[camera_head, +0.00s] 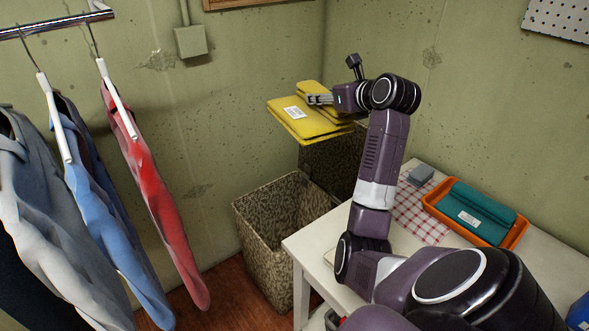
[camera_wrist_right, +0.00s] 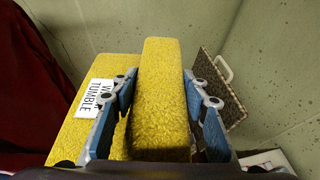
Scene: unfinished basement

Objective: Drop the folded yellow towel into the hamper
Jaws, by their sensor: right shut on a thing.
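The folded yellow towel (camera_head: 297,121) has a white label and is held in the air above the speckled brown hamper (camera_head: 262,251). My right gripper (camera_head: 318,99) is shut on a raised fold of it. In the right wrist view, the blue-padded fingers (camera_wrist_right: 160,105) stand on either side of that thick fold (camera_wrist_right: 165,75), and the label reads "TUMBLE" in part. The hamper stands on the floor with its top open; its bottom inside is hidden. A dark speckled panel (camera_head: 333,168), perhaps its raised lid, stands behind it below the towel. My left gripper is out of view.
A white table (camera_head: 318,243) stands right of the hamper. It bears a red-checked cloth (camera_head: 408,213), a grey-blue block (camera_head: 420,175) and an orange tray (camera_head: 468,232) with a folded teal towel (camera_head: 478,211). Clothes, including a red garment (camera_head: 150,170), hang from a rail at left.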

